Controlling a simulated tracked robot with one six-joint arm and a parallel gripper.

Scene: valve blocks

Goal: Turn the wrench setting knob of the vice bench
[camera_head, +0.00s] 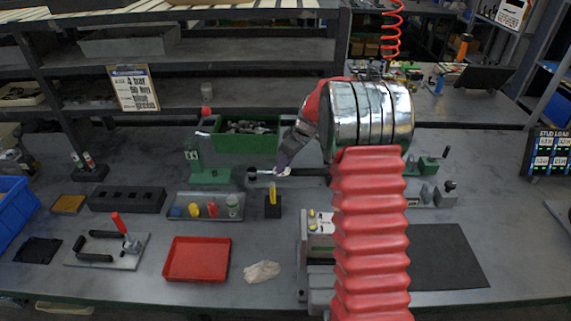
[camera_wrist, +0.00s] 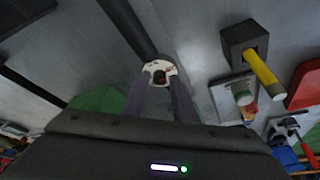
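A dark wrench bar (camera_head: 312,172) lies level over the middle of the bench, partly behind my arm. In the wrist view the bar (camera_wrist: 126,22) runs down from the top to a whitish ring with red marks and a dark centre (camera_wrist: 159,76), which looks like the knob end.
A red tray (camera_head: 197,259), a cloth (camera_head: 262,271) and a yellow-handled block (camera_head: 272,206) lie in front. A green bin (camera_head: 243,141) stands behind my gripper. A grey device (camera_head: 319,246) stands beside my arm. A dark mat (camera_head: 448,258) lies to the right.

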